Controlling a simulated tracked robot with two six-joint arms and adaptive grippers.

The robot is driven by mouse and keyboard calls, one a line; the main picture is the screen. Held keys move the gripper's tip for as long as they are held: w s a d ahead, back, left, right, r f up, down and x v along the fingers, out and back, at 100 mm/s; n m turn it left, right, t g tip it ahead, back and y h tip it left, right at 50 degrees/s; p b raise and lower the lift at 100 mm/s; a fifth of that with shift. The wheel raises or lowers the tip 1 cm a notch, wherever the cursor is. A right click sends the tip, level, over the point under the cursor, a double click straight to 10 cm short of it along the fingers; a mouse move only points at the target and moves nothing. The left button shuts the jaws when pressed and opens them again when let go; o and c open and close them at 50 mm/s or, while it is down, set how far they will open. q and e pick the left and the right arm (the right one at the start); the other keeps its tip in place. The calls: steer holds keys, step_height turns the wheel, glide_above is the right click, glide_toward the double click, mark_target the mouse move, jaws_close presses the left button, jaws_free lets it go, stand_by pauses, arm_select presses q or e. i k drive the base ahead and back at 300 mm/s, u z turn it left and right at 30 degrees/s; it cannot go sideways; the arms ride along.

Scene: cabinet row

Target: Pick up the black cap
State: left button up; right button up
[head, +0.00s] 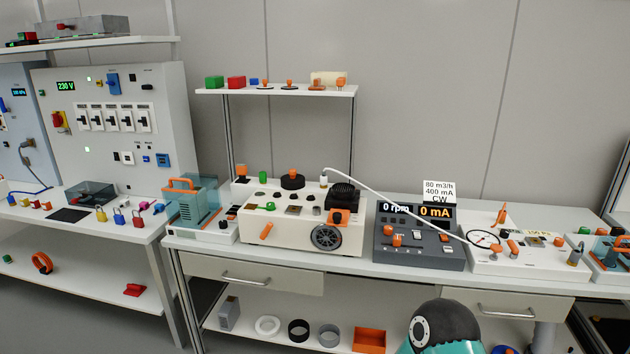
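A low black round piece with an orange knob (292,182) sits on top of the white test unit (285,238) in the middle of the bench. It looks like the black cap, but I cannot be sure at this size. A black ribbed block (343,194) sits to its right on the same unit. Small dark round pieces lie along the unit's upper face. Neither of my grippers is in view. A teal and black part of my own arm shows at the bottom edge, well in front of the bench.
A grey control box (420,240) and a white gauge board (525,260) stand to the right. A teal clear box with an orange handle (192,202) stands left. A white hose arches over the bench. The raised shelf (275,92) holds small parts. Below are drawers and rings.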

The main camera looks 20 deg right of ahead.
mark_target(293, 180)
steer(key=z, duration=0.1)
steer(key=i, duration=1)
steer(key=u, duration=0.05)
